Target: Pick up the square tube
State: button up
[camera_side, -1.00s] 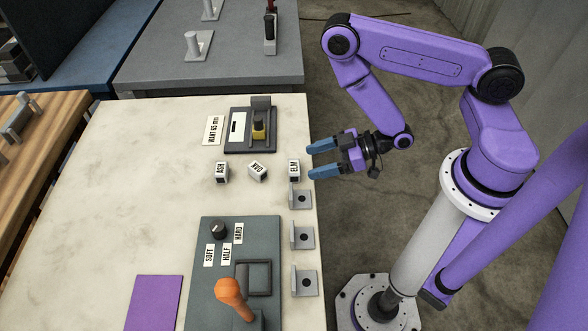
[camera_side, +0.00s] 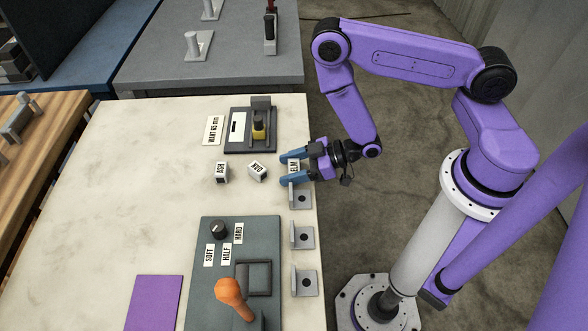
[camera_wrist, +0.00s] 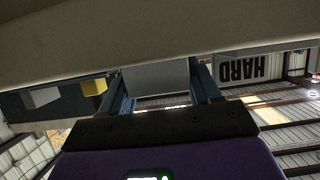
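Three short light square pieces lie in a row on the pale table: one labelled ASH (camera_side: 222,173), a tilted one with a label I cannot read surely (camera_side: 257,171), and one labelled ELM (camera_side: 293,168) near the right edge. Which are hollow tubes is too small to tell. My gripper (camera_side: 290,168) reaches in from the right, its blue fingers on either side of the ELM piece. In the wrist view, a plain grey face (camera_wrist: 155,75) stands between the fingers, with a slight gap at the right finger. The fingers look open.
Several grey angle brackets (camera_side: 303,237) line the right edge near the gripper. A gauge device (camera_side: 250,130) with a "WANT 65 mm" card stands behind. A grey-green panel (camera_side: 205,285) with a knob and orange lever is in front. A purple mat (camera_side: 153,302) lies front left.

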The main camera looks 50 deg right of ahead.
jog(key=shift+c, duration=0.7)
jog(key=shift+r, duration=0.15)
notch_tip(320, 180, up, 9)
jog(key=shift+r, duration=0.2)
jog(key=w+d+r+m+t+h, duration=0.2)
jog(key=w+d+r+m+h, duration=0.25)
jog(key=d, duration=0.25)
jog(key=w+d+r+m+t+h, duration=0.2)
jog(key=w+d+r+m+h, duration=0.15)
jog(key=d+h, duration=0.2)
jog(key=n+g+y, duration=0.4)
jog(key=n+y, duration=0.4)
jog(key=y, duration=0.2)
send_over(291, 167)
notch_tip(291, 167, down, 8)
jog(key=shift+r, duration=0.2)
